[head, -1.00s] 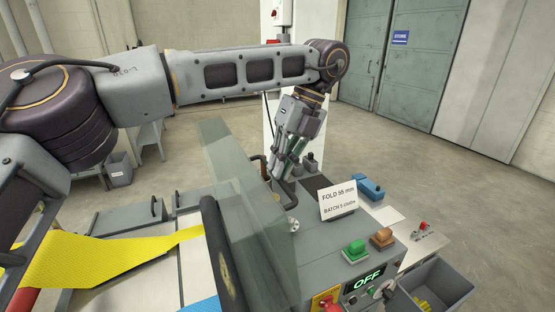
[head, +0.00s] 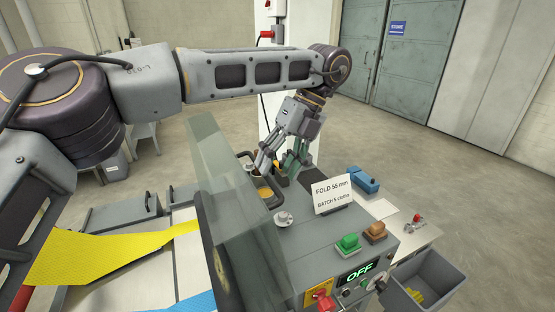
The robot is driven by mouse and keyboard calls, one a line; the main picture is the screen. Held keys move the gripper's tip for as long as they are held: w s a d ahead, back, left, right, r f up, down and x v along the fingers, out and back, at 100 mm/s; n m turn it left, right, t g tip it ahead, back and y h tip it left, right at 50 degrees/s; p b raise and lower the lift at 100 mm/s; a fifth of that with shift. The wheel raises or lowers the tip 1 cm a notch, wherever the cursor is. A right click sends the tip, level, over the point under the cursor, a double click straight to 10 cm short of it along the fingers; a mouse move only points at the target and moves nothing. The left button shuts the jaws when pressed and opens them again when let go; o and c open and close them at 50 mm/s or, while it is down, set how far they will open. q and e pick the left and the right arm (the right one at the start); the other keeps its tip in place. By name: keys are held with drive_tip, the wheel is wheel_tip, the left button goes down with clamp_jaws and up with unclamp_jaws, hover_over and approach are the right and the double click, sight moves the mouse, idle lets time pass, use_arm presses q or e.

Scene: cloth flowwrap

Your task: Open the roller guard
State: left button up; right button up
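The roller guard (head: 232,195) is a clear greenish panel that stands steeply on the machine beside the dark roller (head: 216,262). A dark bar handle (head: 278,197) shows at its right side. My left gripper (head: 274,168) points down just behind and above this handle, with its fingers spread apart. I see nothing held between them, and I cannot tell whether a finger touches the handle. My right gripper is not in view.
Yellow cloth (head: 100,258) runs to the roller from the left. A grey bin (head: 440,268) stands at the lower right.

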use_arm(q)
drive_tip(key=shift+o, duration=0.9)
drive_tip(key=shift+s+d+f, duration=0.15)
drive_tip(key=shift+d+f, duration=0.1)
drive_tip(key=shift+f, duration=0.3)
drive_tip(key=shift+r, duration=0.1)
drive_tip(key=shift+c, duration=1.6)
drive_tip(key=shift+r, duration=0.1)
drive_tip(key=shift+w+r, duration=0.2)
drive_tip(key=v, duration=0.7)
drive_tip(key=shift+d, duration=0.15)
